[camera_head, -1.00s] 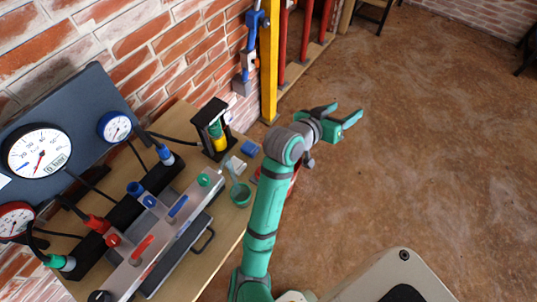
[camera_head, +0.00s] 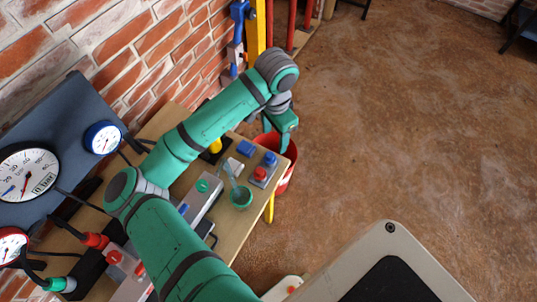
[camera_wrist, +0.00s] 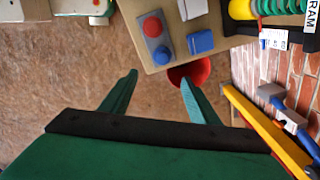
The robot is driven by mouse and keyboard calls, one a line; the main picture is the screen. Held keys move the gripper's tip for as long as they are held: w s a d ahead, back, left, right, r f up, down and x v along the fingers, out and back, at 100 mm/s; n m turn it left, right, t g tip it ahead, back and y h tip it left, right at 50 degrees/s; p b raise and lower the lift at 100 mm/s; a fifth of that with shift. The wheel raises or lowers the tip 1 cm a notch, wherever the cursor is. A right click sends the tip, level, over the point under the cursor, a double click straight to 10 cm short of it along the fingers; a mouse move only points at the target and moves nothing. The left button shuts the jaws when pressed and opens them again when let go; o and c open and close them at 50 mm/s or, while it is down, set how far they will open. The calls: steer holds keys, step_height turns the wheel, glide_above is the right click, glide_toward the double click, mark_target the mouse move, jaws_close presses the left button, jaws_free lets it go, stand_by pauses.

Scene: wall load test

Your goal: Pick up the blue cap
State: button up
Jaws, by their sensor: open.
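A round blue cap (camera_head: 270,158) sits beside a red cap (camera_head: 261,173) on a small grey plate (camera_head: 258,183) near the table's right end. In the wrist view the blue cap (camera_wrist: 161,55) is at the near end of the grey plate, close to the table edge. My gripper (camera_head: 279,132) is open and empty, pointing down above and just beyond the caps. In the wrist view my gripper's (camera_wrist: 158,80) two fingers are spread wide, with the blue cap between their lines of sight but not touching them.
A separate blue block (camera_head: 246,148) lies beside the grey plate. A red bucket (camera_head: 286,172) stands on the floor by the table end. A green cup (camera_head: 241,197) with a stick stands near the front edge. A yellow post rises by the brick wall.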

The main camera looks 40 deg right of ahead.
glide_above(270, 154)
step_height(270, 154, down, 6)
steer(key=shift+s+d+r, duration=0.1)
steer(key=shift+s, duration=0.05)
steer(key=shift+f, duration=2.45)
steer(key=c, duration=1.2)
